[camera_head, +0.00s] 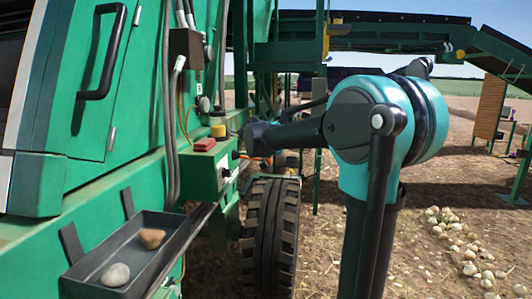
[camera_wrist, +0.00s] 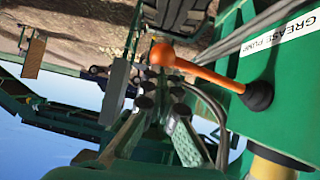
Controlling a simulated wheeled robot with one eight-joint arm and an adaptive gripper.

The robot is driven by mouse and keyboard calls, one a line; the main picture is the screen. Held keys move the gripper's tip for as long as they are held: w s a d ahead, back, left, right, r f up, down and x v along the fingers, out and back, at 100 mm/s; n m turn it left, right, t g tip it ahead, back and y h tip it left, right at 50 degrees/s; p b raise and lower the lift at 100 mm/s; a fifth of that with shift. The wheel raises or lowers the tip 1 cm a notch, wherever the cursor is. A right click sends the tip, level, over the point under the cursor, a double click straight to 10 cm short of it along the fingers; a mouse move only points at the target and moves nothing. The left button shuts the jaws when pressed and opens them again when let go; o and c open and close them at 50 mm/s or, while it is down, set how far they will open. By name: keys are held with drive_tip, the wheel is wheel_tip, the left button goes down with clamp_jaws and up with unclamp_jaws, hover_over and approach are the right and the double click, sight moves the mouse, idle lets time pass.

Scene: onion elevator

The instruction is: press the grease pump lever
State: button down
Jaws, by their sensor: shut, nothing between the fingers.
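The grease pump lever (camera_wrist: 205,72) is an orange rod with a rounded knob, coming out of a black boot (camera_wrist: 259,95) on a green housing in the wrist view. A white label (camera_wrist: 285,40) reading "GREASE PUMP" is beside it. My gripper (camera_wrist: 162,84) is shut and empty, its fingertips close to the knob end of the lever. I cannot tell whether they touch. In the head view my gripper (camera_head: 258,138) is beside the green pump box (camera_head: 206,174), partly hidden by my arm. The lever is mostly hidden there.
A dark tray (camera_head: 133,252) with two stones hangs on the machine's side. A large tyre (camera_head: 270,235) stands below my gripper. Hoses and a yellow-based cup (camera_head: 217,126) are near the box. Onions (camera_head: 462,248) lie on open ground at right.

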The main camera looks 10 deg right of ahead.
drive_tip(key=shift+a+f+m+t+y, duration=0.15)
drive_tip(key=shift+f+m+y, duration=0.3)
drive_tip(key=shift+f, duration=0.5)
drive_tip(key=shift+d+f+m+t+y, duration=0.15)
drive_tip(key=shift+f+m+y, duration=0.3)
drive_tip(key=shift+f, duration=0.55)
drive_tip(key=shift+a+f+m+t+y, duration=0.2)
drive_tip(key=shift+f+m+y, duration=0.25)
drive_tip(key=shift+f, duration=0.5)
drive_tip(key=shift+d, duration=0.1)
